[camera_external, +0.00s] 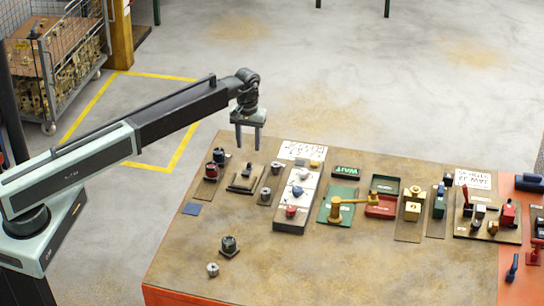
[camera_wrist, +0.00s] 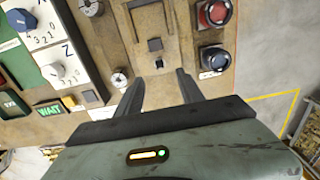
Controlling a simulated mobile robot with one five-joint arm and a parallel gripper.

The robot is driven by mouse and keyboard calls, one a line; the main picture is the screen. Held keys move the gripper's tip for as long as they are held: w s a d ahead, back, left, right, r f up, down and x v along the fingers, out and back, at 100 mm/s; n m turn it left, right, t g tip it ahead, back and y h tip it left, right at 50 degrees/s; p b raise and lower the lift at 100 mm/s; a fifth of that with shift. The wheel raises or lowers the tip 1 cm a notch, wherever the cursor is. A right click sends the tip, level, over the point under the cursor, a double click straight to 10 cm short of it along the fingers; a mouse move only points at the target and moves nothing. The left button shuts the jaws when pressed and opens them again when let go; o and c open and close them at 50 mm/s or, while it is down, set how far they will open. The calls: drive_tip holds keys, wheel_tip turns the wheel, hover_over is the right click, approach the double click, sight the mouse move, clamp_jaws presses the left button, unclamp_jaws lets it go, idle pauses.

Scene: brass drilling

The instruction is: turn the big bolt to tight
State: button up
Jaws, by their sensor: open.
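Two silver round heads, bolt-like, sit on a narrow brown board: a far one (camera_external: 277,167) and a nearer one (camera_external: 265,193). They also show in the wrist view, the far one (camera_wrist: 119,78) left of my fingers and the nearer one (camera_wrist: 90,6) at the top edge. I cannot tell which is the big bolt, and no tight mark is readable. My gripper (camera_external: 248,147) is open and empty, pointing down above the table's far left part. In the wrist view my fingers (camera_wrist: 161,76) are apart, with a plate bearing a dark square block (camera_wrist: 155,45) just beyond them.
Red and dark knobs (camera_external: 212,165) stand left of the block. A grey dial panel (camera_external: 292,220) stands right of the silver heads. Farther right are a green board with a brass lever (camera_external: 345,201), boxes and a clamp board. The table's front (camera_external: 350,265) is mostly clear.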

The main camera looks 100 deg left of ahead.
sight(249, 165)
wheel_tip(249, 165, down, 8)
drive_tip(key=b, duration=0.7)
drive_tip(key=shift+b, duration=0.3)
drive_tip(key=shift+r, duration=0.15)
drive_tip(key=shift+c, duration=0.4)
clamp_jaws()
